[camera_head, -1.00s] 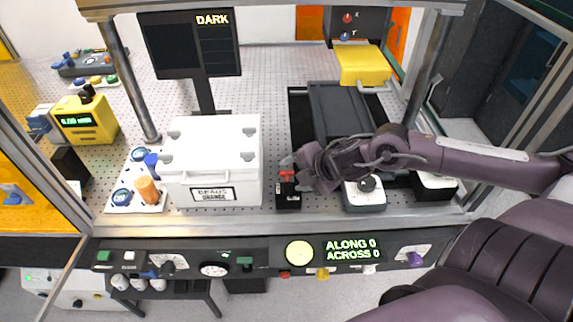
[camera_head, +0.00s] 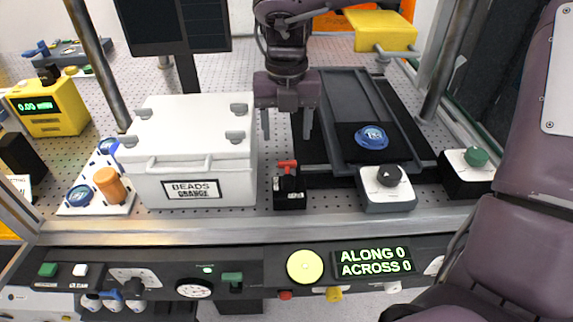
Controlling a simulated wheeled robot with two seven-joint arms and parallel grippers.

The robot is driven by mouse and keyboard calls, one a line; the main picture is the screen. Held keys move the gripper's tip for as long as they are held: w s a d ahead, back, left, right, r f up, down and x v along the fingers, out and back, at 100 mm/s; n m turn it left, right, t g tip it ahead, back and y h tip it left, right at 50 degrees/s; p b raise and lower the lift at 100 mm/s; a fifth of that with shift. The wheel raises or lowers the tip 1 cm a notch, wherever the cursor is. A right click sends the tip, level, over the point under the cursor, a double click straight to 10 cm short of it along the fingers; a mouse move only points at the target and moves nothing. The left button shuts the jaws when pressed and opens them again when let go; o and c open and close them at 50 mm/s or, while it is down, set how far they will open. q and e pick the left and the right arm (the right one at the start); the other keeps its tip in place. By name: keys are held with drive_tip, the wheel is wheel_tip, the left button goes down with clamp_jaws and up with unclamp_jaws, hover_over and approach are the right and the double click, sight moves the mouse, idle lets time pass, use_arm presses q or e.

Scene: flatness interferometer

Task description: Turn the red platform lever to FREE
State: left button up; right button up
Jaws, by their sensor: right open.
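The red platform lever (camera_head: 287,165) sits on top of a small black block (camera_head: 290,192) with white lettering too small to read. The block stands at the front of the perforated table, just right of the white box. My right gripper (camera_head: 287,132) points down above and slightly behind the lever, with its two fingers spread apart and nothing between them. The fingertips look apart from the lever. My left gripper is not in view.
A white box (camera_head: 224,178) labelled BEADS stands close left of the lever. A grey unit with a black knob (camera_head: 389,174) stands to the right. Behind it, a dark tray (camera_head: 347,95) holds a blue disc (camera_head: 371,137). A display reads ALONG 0, ACROSS 0 (camera_head: 374,262).

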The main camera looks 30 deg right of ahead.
sight(287, 162)
use_arm(q)
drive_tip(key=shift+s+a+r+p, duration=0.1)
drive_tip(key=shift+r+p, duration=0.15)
drive_tip(key=shift+p, duration=0.05)
use_arm(e)
wheel_tip(287, 162, down, 8)
drive_tip(key=shift+r, duration=0.25)
